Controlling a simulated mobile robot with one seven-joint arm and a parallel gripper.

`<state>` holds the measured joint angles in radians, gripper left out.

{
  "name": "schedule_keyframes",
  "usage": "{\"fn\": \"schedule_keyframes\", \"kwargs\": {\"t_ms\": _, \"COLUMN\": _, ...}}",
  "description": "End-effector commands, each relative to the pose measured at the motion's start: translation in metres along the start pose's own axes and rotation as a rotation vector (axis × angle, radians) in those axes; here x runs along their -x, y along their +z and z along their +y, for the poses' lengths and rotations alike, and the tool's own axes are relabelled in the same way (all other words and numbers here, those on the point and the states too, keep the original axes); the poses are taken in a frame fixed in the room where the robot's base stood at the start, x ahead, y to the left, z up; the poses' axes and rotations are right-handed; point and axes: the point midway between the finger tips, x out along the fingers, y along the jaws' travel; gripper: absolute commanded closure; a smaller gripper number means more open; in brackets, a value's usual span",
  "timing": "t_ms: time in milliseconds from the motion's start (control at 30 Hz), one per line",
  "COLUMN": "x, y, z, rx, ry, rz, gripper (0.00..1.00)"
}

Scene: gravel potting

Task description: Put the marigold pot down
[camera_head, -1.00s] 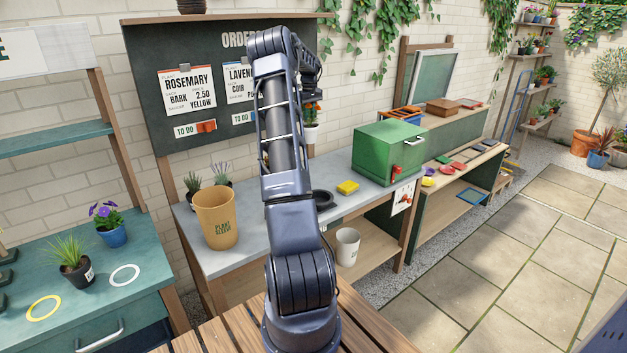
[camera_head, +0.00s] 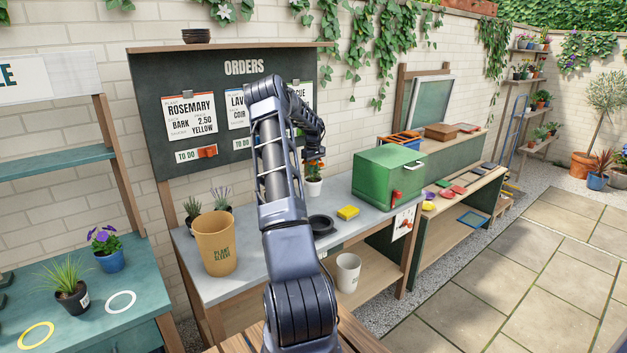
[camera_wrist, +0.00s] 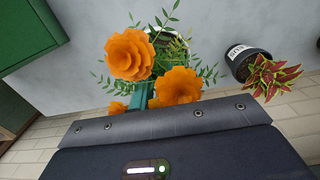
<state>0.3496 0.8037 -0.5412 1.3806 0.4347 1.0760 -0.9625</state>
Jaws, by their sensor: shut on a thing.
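The marigold pot (camera_head: 314,187) is a small white pot with orange blooms, upright low over the back of the grey counter (camera_head: 350,217) in the head view. I cannot tell whether its base touches the counter. My gripper (camera_head: 314,160) is at the plant, shut on the pot, its fingers mostly hidden. In the wrist view the orange marigold flowers (camera_wrist: 130,55) and leaves cover most of the pot, with a bit of its pale rim showing behind them.
A dark labelled pot with a red-green plant (camera_wrist: 250,67) stands close by in the wrist view. A green box (camera_head: 388,178), yellow sponge (camera_head: 348,212), black dish (camera_head: 321,224) and tan plant-sleeve bin (camera_head: 215,243) share the counter. The brick wall is close behind.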

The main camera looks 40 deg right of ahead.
Motion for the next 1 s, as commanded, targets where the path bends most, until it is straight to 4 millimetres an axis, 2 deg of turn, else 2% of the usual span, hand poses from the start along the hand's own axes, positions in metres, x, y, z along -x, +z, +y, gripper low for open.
{"fn": "schedule_keyframes", "kwargs": {"t_ms": 267, "x": -0.016, "y": 0.000, "z": 0.000, "rx": 0.000, "ry": 0.001, "rz": 0.000, "gripper": 1.00}}
{"fn": "schedule_keyframes", "kwargs": {"t_ms": 500, "x": -0.047, "y": 0.000, "z": 0.000, "rx": 0.000, "ry": 0.000, "rz": -0.001, "gripper": 1.00}}
{"fn": "schedule_keyframes", "kwargs": {"t_ms": 933, "x": -0.053, "y": 0.000, "z": 0.000, "rx": 0.000, "ry": 0.001, "rz": 0.001, "gripper": 1.00}}
{"fn": "schedule_keyframes", "kwargs": {"t_ms": 967, "x": -0.054, "y": 0.000, "z": 0.000, "rx": -0.001, "ry": 0.001, "rz": 0.001, "gripper": 0.82}}
{"fn": "schedule_keyframes", "kwargs": {"t_ms": 1000, "x": -0.053, "y": 0.000, "z": 0.000, "rx": 0.000, "ry": 0.001, "rz": 0.001, "gripper": 0.74}}
